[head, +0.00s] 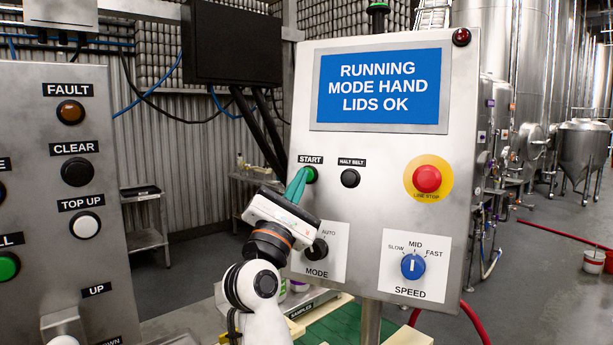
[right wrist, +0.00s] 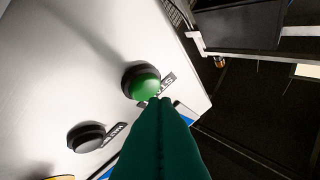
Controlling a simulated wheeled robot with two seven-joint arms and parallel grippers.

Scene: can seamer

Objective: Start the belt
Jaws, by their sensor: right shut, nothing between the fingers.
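The green START button (head: 311,174) is on the left of the grey control panel (head: 462,250), under the blue screen (head: 381,87) reading "RUNNING MODE HAND LIDS OK". My right gripper (head: 299,182) is shut and empty, its green fingertips at the START button. In the right wrist view the green START button (right wrist: 143,83) sits just beyond the closed fingertips (right wrist: 160,101), which overlap its lower edge. I cannot tell whether they touch it. The black HALT BELT button (head: 350,178) is just right of START. My left gripper is not in view.
The red line stop button (head: 427,178) on its yellow disc, the MODE switch (head: 319,248) and the blue SPEED knob (head: 413,266), pointing to MID, share the panel. A second button panel (head: 105,255) stands at left. A dark box (head: 232,42) hangs behind.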

